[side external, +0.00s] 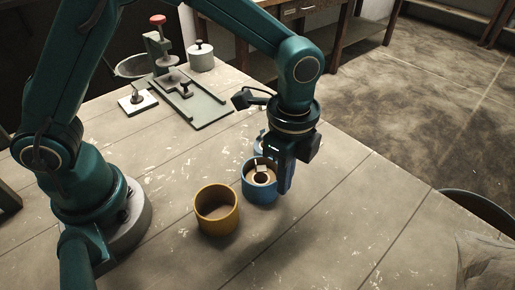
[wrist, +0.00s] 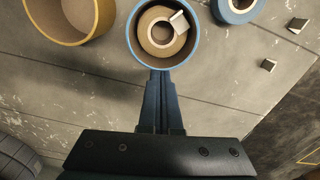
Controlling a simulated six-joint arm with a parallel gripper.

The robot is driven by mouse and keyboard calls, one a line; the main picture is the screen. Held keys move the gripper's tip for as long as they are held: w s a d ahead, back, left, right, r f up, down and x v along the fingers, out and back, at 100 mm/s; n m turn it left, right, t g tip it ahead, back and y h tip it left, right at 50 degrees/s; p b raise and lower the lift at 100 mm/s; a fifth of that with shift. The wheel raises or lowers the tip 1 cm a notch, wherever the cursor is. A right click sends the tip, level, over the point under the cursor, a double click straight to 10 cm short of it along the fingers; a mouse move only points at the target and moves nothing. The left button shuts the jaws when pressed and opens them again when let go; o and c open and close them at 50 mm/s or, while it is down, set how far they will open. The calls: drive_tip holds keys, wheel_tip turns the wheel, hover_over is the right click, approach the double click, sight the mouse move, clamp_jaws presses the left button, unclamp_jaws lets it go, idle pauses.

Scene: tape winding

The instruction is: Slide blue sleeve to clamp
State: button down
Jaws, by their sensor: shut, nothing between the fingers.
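The blue sleeve (side external: 257,194) stands upright on the table, open at the top. A brown tape roll (side external: 262,177) with a pale tab sits inside it. The wrist view shows the blue sleeve's rim (wrist: 133,42) around the roll (wrist: 148,35) from above. My gripper (side external: 283,189) is shut and empty, pointing down at the sleeve's right side in the side view. In the wrist view its fingertips (wrist: 159,74) are right at the sleeve's outer wall; I cannot tell whether they touch. A fixture with a red-knobbed post (side external: 158,22), possibly the clamp, stands at the back.
A yellow sleeve (side external: 217,222) stands close to the left of the blue one. A blue-rimmed roll (wrist: 237,14) lies beyond it, partly hidden in the side view. Small metal blocks (wrist: 297,25) lie to the right in the wrist view. The table's front right is clear.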

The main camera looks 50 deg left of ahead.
drive_tip(key=s+a, duration=0.1)
drive_tip(key=a, duration=0.5)
drive_tip(key=s+a, duration=0.1)
drive_tip(key=a, duration=0.4)
drive_tip(key=s+a, duration=0.1)
drive_tip(key=a, duration=0.5)
drive_tip(key=shift+s+a, duration=0.25)
drive_tip(key=shift+a, duration=0.1)
